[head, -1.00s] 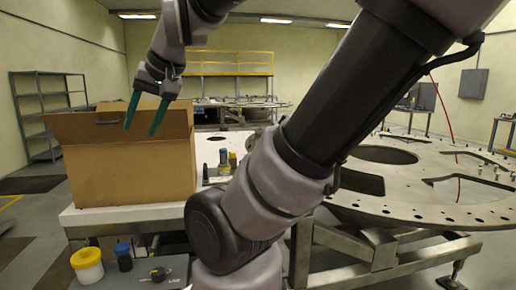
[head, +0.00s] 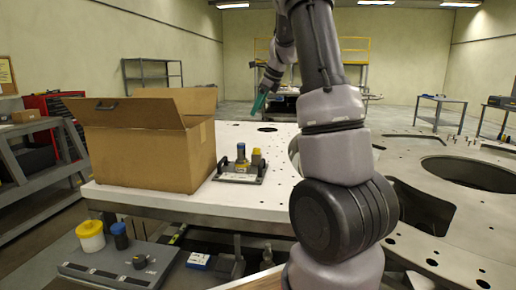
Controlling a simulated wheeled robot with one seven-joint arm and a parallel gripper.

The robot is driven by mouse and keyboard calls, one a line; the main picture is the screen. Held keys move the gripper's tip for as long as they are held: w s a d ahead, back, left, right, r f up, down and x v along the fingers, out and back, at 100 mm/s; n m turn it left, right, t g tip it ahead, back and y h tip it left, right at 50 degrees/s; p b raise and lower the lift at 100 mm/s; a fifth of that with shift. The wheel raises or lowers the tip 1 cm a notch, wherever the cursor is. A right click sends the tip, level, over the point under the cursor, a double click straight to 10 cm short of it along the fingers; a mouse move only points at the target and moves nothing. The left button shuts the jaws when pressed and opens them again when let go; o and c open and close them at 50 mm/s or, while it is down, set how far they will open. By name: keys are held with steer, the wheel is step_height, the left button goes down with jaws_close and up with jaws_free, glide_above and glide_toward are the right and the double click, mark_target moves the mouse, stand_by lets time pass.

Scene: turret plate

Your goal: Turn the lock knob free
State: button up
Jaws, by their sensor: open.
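My gripper (head: 260,106), with green fingers, is in the air over the far part of the white table (head: 150,203). Its jaws are open and hold nothing visible. A small fixture plate (head: 238,179) lies on the table nearer to me, below and left of the gripper in the picture. It bears a dark knob-like post (head: 241,153), a blue-topped cylinder (head: 253,149) and a yellow piece (head: 257,158). I cannot tell which of these, if any, is the lock knob. The gripper is apart from all of them.
A large open cardboard box (head: 150,152) stands left of the fixture. A grey panel (head: 122,268) below the table edge carries a black knob (head: 140,262), a yellow-and-white jar (head: 91,236) and a dark blue-capped jar (head: 120,236). A large plate with cut-outs (head: 440,215) lies right.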

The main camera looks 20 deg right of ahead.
mark_target(257, 149)
steer(key=w+d+f+m+h, duration=0.2)
steer(key=w+d+f+m, duration=0.55)
steer(key=w+f, duration=0.4)
steer(key=shift+g, duration=0.3)
steer(key=x, duration=1)
steer(key=shift+s+a+f, duration=0.1)
steer(key=shift+a+f, duration=0.3)
jaws_close()
